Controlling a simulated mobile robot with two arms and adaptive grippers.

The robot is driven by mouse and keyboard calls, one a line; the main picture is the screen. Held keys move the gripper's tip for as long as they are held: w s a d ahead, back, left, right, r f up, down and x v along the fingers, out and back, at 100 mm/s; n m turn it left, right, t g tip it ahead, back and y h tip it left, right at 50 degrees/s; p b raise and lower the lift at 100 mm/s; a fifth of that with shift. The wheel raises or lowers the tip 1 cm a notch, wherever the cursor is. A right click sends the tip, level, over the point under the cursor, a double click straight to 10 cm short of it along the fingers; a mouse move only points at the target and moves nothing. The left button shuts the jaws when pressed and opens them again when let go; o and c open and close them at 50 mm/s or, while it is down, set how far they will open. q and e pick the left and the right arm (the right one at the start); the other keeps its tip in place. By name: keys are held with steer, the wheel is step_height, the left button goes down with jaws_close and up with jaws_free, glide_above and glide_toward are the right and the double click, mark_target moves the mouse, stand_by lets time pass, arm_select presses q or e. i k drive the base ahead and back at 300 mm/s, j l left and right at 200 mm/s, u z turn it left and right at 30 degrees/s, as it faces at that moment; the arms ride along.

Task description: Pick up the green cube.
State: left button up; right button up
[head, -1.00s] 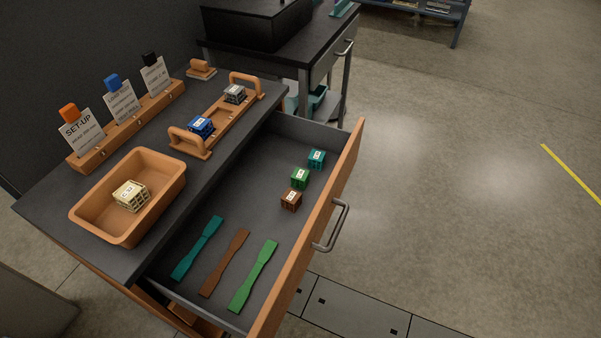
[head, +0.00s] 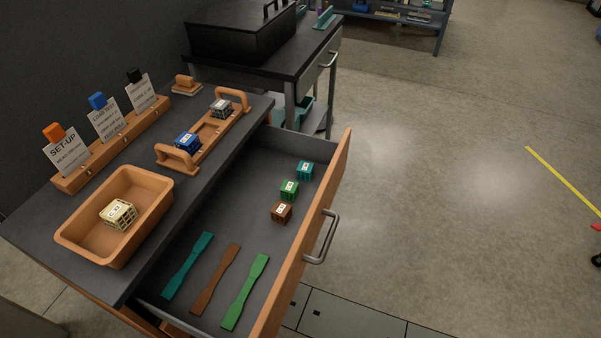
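The green cube (head: 289,190) is a small lattice block with a white label on top. It sits in the open drawer (head: 240,225), between a teal cube (head: 305,170) behind it and a brown cube (head: 281,212) in front of it. The three stand in a row near the drawer's wooden front. Neither of my grippers shows in the head view.
A wooden tray (head: 71,232) holding a cream cube (head: 118,214) stands on the bench. A handled wooden carrier (head: 205,141) holds a blue cube (head: 187,142) and a grey cube (head: 221,108). Teal, brown and green strips (head: 245,292) lie in the drawer.

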mark_target(290, 189)
steer(key=k+z, duration=0.2)
steer(key=z, duration=0.15)
steer(key=k+z, duration=0.15)
steer(key=z, duration=0.2)
steer(key=k+l+z, duration=0.15)
steer(key=z, duration=0.2)
